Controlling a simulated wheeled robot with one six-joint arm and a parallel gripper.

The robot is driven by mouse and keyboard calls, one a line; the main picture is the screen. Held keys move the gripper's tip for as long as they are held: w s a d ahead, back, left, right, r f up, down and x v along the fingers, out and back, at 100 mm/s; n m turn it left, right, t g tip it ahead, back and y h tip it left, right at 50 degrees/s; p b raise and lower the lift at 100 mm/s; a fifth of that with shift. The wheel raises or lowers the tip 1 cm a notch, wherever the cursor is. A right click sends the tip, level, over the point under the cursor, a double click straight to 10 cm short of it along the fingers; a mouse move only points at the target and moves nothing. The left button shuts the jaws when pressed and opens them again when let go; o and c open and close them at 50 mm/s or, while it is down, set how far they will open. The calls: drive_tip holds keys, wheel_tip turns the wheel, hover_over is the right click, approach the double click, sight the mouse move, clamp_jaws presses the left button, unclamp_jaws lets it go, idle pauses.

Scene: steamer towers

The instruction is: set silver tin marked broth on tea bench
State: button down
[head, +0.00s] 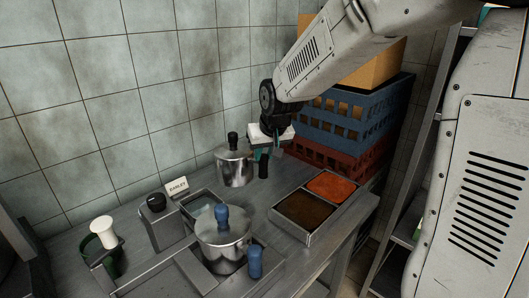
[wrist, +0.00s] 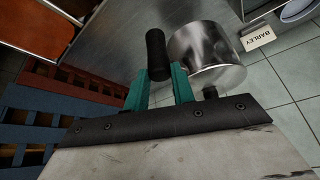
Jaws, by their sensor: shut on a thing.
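A silver pot-like tin (head: 235,168) with a black lid knob and a black side handle is at the back of the metal bench (head: 292,172). My gripper (head: 262,153) is shut on its black handle, beside the pot's right side. In the wrist view the teal fingers (wrist: 160,88) close around the black handle (wrist: 156,55), and the silver tin (wrist: 208,55) is right beside them. No broth mark is readable on it, and I cannot tell whether its base touches the bench.
A second silver pot (head: 222,245) with blue knobs stands in front. A square silver canister (head: 160,225), a BARLEY card (head: 177,187), a green cup (head: 105,258) and a two-part tray (head: 306,239) share the bench. Stacked crates (head: 335,125) rise at the back right.

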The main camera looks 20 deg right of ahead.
sight(266, 172)
drive_tip(key=shift+f, duration=3.4)
drive_tip(key=c, duration=1.4)
unclamp_jaws()
drive_tip(key=shift+d, duration=0.15)
drive_tip(key=shift+s+r, duration=0.1)
drive_tip(key=shift+s+r, duration=0.3)
drive_tip(key=shift+r, duration=0.3)
drive_tip(key=shift+s+a+r, duration=0.15)
drive_tip(key=shift+a+r, duration=0.1)
drive_tip(key=shift+r, duration=0.05)
drive_tip(key=shift+s+r, duration=0.15)
drive_tip(key=shift+r, duration=0.15)
